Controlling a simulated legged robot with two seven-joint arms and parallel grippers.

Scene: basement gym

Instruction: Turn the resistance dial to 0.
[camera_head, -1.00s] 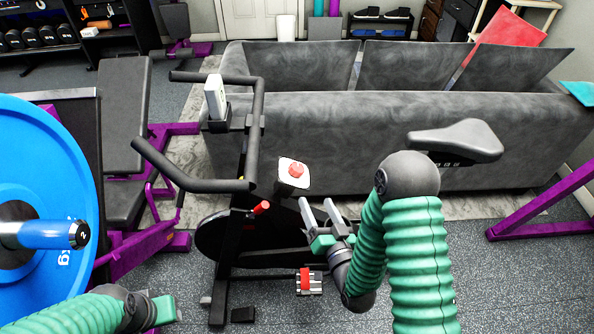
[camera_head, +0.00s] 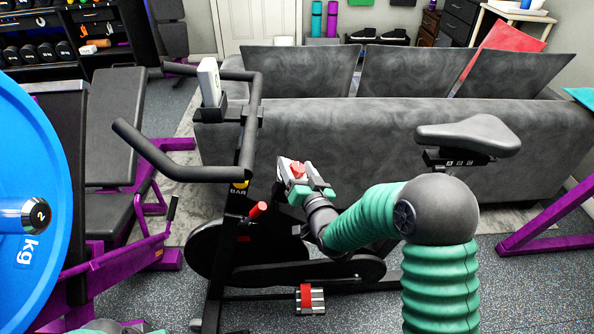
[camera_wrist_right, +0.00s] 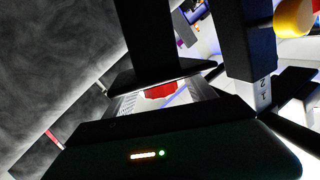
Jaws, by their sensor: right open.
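No number on the dial is readable. Only a bit of my left arm shows at the bottom edge of the head view; its gripper is out of sight.
The bike's handlebar (camera_head: 180,168) and red lever (camera_head: 258,210) are left of my right gripper. The bike saddle (camera_head: 468,135) is to the right. A grey sofa (camera_head: 360,125) stands behind. A blue weight plate (camera_head: 35,150) and bench (camera_head: 115,125) are at the left.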

